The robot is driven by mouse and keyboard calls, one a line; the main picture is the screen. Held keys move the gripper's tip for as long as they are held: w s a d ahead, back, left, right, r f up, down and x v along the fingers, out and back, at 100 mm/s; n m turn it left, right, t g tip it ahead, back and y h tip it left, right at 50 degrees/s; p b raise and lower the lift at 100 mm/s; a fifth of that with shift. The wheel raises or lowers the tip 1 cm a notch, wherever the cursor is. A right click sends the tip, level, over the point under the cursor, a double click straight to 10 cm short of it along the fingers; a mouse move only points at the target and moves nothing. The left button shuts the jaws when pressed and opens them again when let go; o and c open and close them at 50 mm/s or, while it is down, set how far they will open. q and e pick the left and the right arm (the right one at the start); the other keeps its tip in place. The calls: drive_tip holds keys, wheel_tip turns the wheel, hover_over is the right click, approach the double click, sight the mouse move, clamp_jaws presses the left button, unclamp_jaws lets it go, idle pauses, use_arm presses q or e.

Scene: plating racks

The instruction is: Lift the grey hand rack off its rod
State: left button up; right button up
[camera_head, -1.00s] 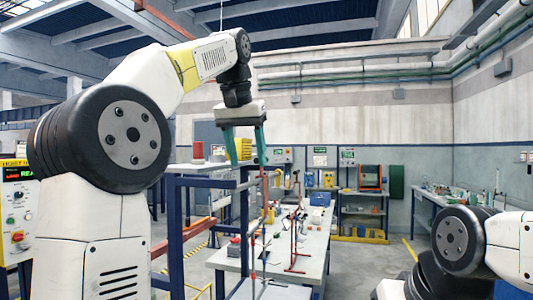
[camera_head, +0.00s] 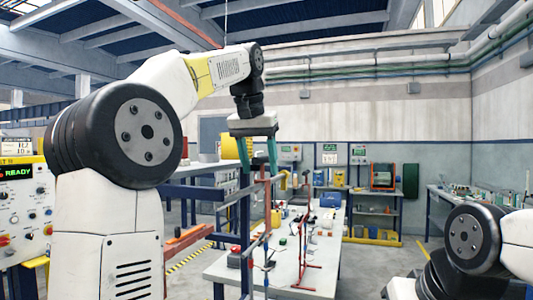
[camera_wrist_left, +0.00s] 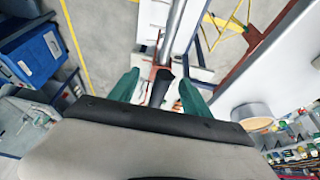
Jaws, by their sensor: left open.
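My left gripper (camera_head: 258,174) points down, with its two green fingers open, above the table area in the head view. A thin upright rack with red and dark parts (camera_head: 267,196) hangs just below and between the fingertips, by a blue frame (camera_head: 244,215). In the left wrist view, a dark grey upper piece (camera_wrist_left: 160,86) shows between the open fingers, by a long grey rod (camera_wrist_left: 176,28). I take it for the top of the grey hand rack; whether a finger touches it I cannot tell. My right gripper is out of view.
A white table (camera_head: 325,262) stands behind the frame, with a red stand (camera_head: 304,250) and small items on it. A control panel (camera_head: 22,205) is at the left. A shelf (camera_head: 372,210) stands at the back. Open floor lies to the right.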

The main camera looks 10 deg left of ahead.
sight(262, 176)
use_arm(q)
drive_tip(key=shift+x, duration=2.05)
drive_tip(key=shift+c, duration=0.5)
clamp_jaws()
drive_tip(key=c, duration=0.5)
unclamp_jaws()
clamp_jaws()
drive_tip(key=shift+r, duration=0.15)
